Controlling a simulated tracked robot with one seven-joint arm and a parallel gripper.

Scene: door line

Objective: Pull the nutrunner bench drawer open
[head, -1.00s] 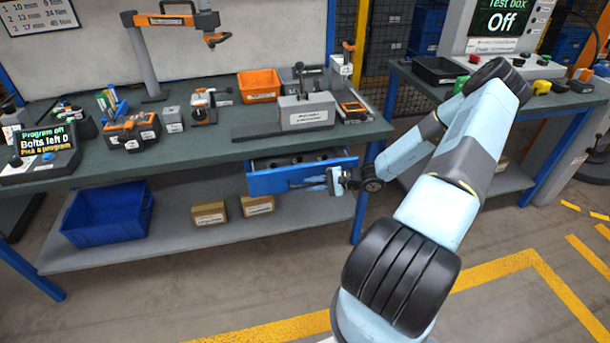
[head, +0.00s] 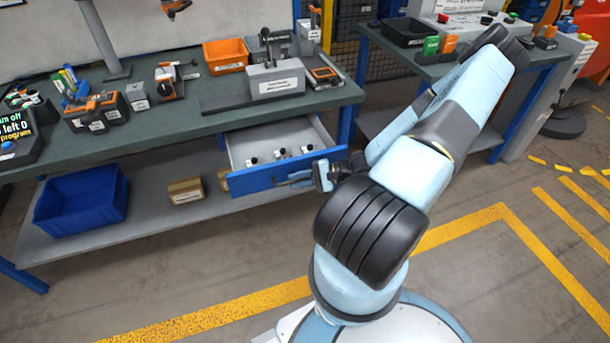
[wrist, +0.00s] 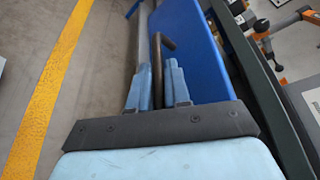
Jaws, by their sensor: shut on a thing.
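The nutrunner bench drawer (head: 240,180) has a blue front and hangs under the green bench top (head: 205,118). It stands well out from the bench, and several small dark-and-white items lie on its light floor. My gripper (head: 308,179) is at the right part of the drawer front, shut on the drawer's dark bar handle (head: 290,181). In the wrist view the two light-blue fingers (wrist: 158,84) lie either side of the handle (wrist: 157,65), beside the blue front (wrist: 200,60). The exact finger contact is hard to see.
A blue bin (head: 82,205) and a cardboard box (head: 186,190) are on the lower shelf. Tools, an orange tray (head: 226,56) and a grey block fixture (head: 275,80) stand on the bench top. The floor in front, with yellow lines (head: 210,316), is clear.

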